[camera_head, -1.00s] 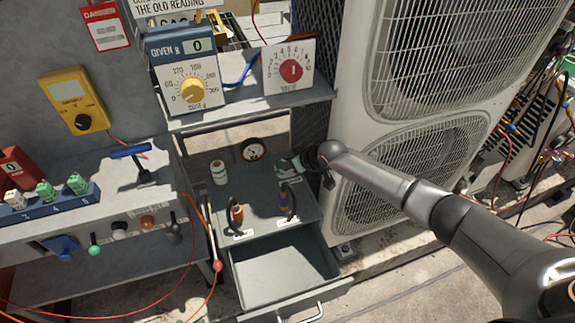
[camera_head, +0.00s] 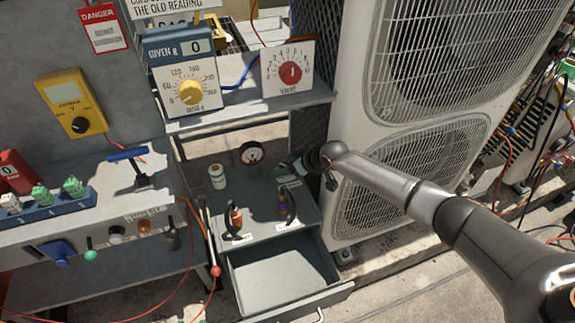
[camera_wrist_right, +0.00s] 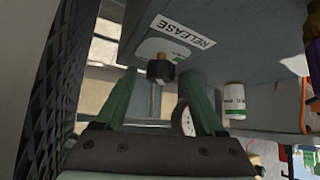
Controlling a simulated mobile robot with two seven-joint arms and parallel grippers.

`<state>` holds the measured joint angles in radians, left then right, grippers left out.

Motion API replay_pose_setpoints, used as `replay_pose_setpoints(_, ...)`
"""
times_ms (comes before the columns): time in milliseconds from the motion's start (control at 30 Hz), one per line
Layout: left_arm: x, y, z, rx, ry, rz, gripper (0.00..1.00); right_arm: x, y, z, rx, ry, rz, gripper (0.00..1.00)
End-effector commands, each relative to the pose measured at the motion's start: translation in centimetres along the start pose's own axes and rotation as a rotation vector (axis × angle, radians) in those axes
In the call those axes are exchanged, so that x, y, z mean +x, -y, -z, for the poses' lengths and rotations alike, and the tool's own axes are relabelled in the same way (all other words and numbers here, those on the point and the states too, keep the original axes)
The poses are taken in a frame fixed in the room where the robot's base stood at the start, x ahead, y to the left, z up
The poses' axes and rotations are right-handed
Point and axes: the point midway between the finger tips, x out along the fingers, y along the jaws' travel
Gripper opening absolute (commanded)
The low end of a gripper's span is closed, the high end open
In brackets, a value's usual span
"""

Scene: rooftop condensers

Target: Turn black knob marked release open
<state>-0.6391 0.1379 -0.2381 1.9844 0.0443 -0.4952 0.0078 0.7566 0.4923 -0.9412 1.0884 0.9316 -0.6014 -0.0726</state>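The black knob (camera_wrist_right: 161,72), with a brass-coloured part on top, is in the right wrist view beside a white label reading RELEASE (camera_wrist_right: 181,29). My right gripper (camera_wrist_right: 159,80) has its two green fingers apart, one on each side of the knob, with a gap visible on both sides. Whether a finger touches the knob I cannot tell. In the head view my right gripper (camera_head: 290,169) is at the right back of the grey cabinet top (camera_head: 262,215), and the knob is hidden there. My left gripper is not in view.
An open drawer (camera_head: 285,275) juts out below the cabinet top. A white bottle (camera_head: 217,176), a round gauge (camera_head: 252,153) and two dark handles stand nearby. A shelf with dials (camera_head: 240,100) hangs above. The condenser (camera_head: 400,160) stands close on the right.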

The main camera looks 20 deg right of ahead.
Motion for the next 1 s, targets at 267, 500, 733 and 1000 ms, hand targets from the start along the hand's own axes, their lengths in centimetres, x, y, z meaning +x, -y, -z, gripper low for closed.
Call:
replay_pose_setpoints(267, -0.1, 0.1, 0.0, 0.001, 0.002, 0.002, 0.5, -0.3, 0.0, 0.0, 0.001, 0.0, 0.0, 0.71)
replay_pose_setpoints(500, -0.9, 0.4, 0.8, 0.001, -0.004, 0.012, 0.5, -3.1, 0.0, 0.1, 0.0, 0.0, 0.0, 0.71)
replay_pose_setpoints(733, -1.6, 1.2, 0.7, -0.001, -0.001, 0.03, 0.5, -7.0, -0.1, 0.1, -0.002, 0.0, -0.001, 0.71)
replay_pose_setpoints(1000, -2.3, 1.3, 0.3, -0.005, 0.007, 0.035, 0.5, -11.1, -0.1, 0.0, -0.001, 0.0, -0.001, 0.71)
